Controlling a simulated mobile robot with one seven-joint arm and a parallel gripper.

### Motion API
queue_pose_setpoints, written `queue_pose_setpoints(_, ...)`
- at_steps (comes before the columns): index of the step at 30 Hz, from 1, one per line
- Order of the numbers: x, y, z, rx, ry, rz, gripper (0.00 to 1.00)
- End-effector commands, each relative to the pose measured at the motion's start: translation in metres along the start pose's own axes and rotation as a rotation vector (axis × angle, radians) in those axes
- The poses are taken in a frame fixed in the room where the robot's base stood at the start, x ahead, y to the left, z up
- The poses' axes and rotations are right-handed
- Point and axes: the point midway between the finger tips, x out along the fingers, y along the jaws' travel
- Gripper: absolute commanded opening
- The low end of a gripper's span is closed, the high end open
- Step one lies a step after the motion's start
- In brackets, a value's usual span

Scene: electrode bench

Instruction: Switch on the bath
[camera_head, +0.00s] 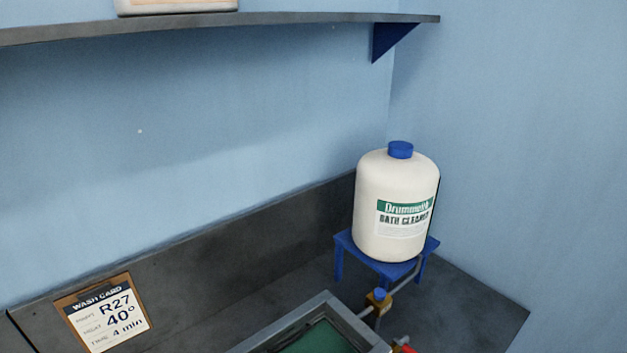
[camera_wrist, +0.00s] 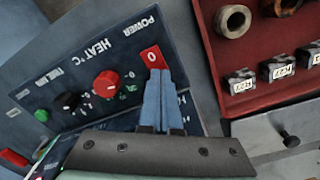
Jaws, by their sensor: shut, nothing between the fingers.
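In the wrist view, the bath's dark blue control panel (camera_wrist: 70,65) appears upside down. Its red power switch (camera_wrist: 153,56) is marked with a 0 and sits near the word POWER. My gripper (camera_wrist: 158,76) is shut and empty, its blue fingertips right at the lower edge of the switch in the picture. I cannot tell whether they touch it. A red knob (camera_wrist: 106,84) sits by the HEAT °C label, with a black knob (camera_wrist: 67,102) beside it. In the head view, the bath (camera_head: 330,305) shows only partly at the bottom edge, with green inside; my gripper is not seen there.
A white cleaner bottle (camera_head: 396,205) stands on a blue stand (camera_head: 345,255) behind the bath. A wash card (camera_head: 105,312) reads R27, 40°, 4 min. A shelf (camera_head: 300,18) runs above. In the wrist view, a red rack (camera_wrist: 225,100) with metal rings and labels is right of the panel.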

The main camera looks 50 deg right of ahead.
Motion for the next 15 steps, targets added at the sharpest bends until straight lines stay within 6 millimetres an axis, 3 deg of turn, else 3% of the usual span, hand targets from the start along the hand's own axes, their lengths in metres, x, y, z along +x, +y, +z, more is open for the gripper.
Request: queue_pose_setpoints(15,-0.036,0.0,0.001,0.0,-0.003,0.0,0.0)
